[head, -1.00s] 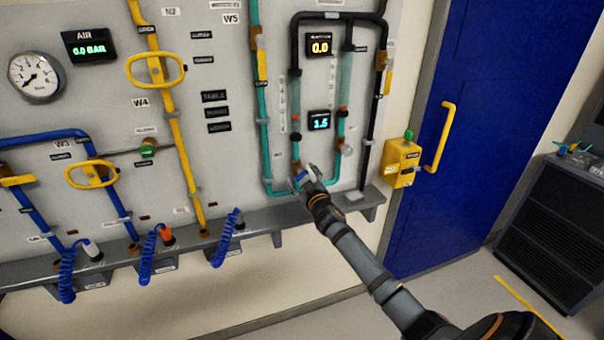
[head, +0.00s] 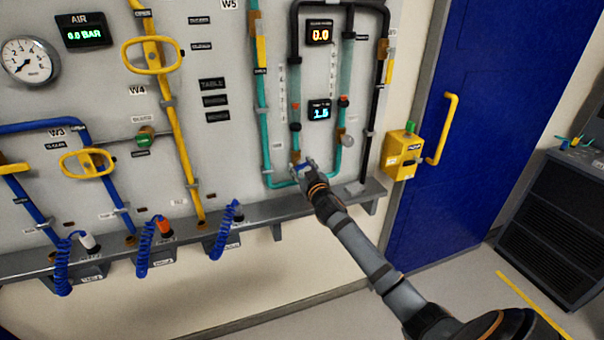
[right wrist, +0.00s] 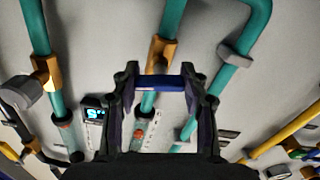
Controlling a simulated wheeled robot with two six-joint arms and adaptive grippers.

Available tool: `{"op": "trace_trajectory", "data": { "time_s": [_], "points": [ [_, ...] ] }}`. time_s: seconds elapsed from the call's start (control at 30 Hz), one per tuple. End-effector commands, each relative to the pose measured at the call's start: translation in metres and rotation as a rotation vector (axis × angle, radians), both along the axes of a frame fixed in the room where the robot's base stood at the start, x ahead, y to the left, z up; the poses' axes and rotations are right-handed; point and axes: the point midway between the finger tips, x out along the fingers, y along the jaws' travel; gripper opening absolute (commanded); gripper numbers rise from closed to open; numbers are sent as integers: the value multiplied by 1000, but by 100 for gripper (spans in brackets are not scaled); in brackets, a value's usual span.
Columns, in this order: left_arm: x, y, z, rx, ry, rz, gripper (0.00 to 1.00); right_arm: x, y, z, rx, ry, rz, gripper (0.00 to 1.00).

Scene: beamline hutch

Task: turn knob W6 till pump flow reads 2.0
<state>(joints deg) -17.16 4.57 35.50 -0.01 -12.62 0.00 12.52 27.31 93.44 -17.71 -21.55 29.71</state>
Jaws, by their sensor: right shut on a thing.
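My right gripper (head: 304,168) reaches the foot of the teal flow tubes on the panel. In the right wrist view, its fingers (right wrist: 160,82) are shut on a blue bar-shaped knob (right wrist: 158,83) in front of a teal pipe with a brass fitting (right wrist: 160,52). Its W6 label cannot be read. The cyan-lit display (head: 320,113) beside the tubes appears to read 1.5 or 1.6; the last digit is blurred. It also shows, upside down, in the right wrist view (right wrist: 94,114). The orange-lit display (head: 319,33) above reads 0.0. My left gripper is out of view.
A grey ledge (head: 262,212) runs below the panel, with blue coiled hoses (head: 224,230) on it. A yellow box (head: 402,156) and a blue door (head: 470,90) are to the right. Yellow-handled pipes (head: 152,55) are to the left.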

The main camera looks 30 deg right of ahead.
Motion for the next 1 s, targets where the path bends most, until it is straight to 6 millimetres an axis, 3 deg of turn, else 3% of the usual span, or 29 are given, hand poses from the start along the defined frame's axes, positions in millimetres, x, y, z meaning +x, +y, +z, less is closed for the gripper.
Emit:
{"op": "trace_trajectory", "data": {
  "time_s": [0.3,0.33,0.5,0.83,1.0],
  "points": [
    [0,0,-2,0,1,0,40,0,0,0,31,-5,1,13],
    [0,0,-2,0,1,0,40,0,0,0,31,-5,1,48],
    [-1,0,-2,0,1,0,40,0,0,0,30,-5,1,68],
    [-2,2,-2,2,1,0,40,-4,1,-1,27,-4,1,68],
    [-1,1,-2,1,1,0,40,-33,9,-1,22,-2,4,68]
  ]
}}
